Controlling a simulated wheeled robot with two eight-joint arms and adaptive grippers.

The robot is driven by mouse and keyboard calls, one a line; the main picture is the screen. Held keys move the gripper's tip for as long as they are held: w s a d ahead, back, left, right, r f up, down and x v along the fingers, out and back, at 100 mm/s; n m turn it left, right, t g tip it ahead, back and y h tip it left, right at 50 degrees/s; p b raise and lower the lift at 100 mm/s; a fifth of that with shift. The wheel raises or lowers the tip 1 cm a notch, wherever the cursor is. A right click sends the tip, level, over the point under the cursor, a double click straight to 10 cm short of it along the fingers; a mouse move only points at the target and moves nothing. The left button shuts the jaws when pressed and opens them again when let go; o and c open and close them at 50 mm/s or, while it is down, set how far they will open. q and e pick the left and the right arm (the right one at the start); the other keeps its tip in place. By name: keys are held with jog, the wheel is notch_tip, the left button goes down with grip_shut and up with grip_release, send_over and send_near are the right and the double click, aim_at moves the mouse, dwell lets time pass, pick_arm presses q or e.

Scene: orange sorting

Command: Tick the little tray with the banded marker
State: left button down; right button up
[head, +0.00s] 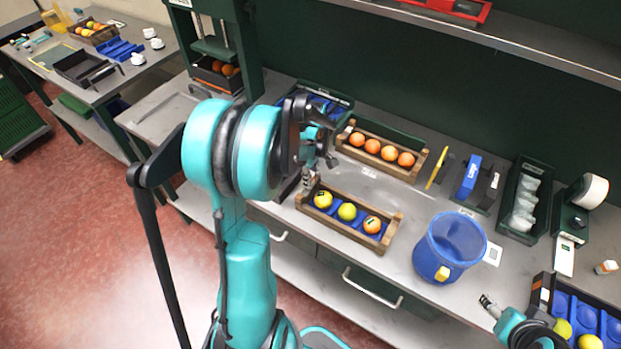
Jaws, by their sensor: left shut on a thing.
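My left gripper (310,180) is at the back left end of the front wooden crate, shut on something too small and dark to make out. A yellow pen-like marker (437,172) lies on the bench right of the rear crate; its bands are too small to confirm. Which tray is the little one is unclear: a dark tray (287,188) is partly hidden behind my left arm, and a blue-lined tray (330,101) stands behind it. My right gripper (488,303) is at the lower right, near the bench's front edge; its jaw opening is unclear.
The front wooden crate (335,220) holds yellow and orange fruit; the rear one (385,168) holds oranges. A blue bin (440,255) stands right of them.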

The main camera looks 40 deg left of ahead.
pick_arm(q)
jog(key=shift+w, duration=0.8)
dwell(0.5)
jog(key=shift+s, duration=0.6)
dwell(0.4)
jog(key=shift+r, duration=0.1)
jog(key=shift+r+p, duration=2.45)
jog(key=shift+r, duration=1.05)
jog(key=shift+f, duration=0.2)
jog(key=shift+w+a+f+b, duration=0.1)
jog(key=shift+w+f+b, duration=0.1)
jog(key=shift+f+b, duration=0.75)
jog(key=shift+w+d+f+b, duration=0.1)
jog(key=shift+w+f+b, duration=0.15)
jog(key=shift+f+b, duration=0.65)
jog(key=shift+w+a+f+b, duration=0.1)
jog(key=shift+w+f+b, duration=0.1)
jog(key=shift+f+b, duration=0.75)
jog(key=shift+f, duration=0.1)
jog(key=shift+f+b, duration=0.3)
jog(key=shift+f, duration=0.05)
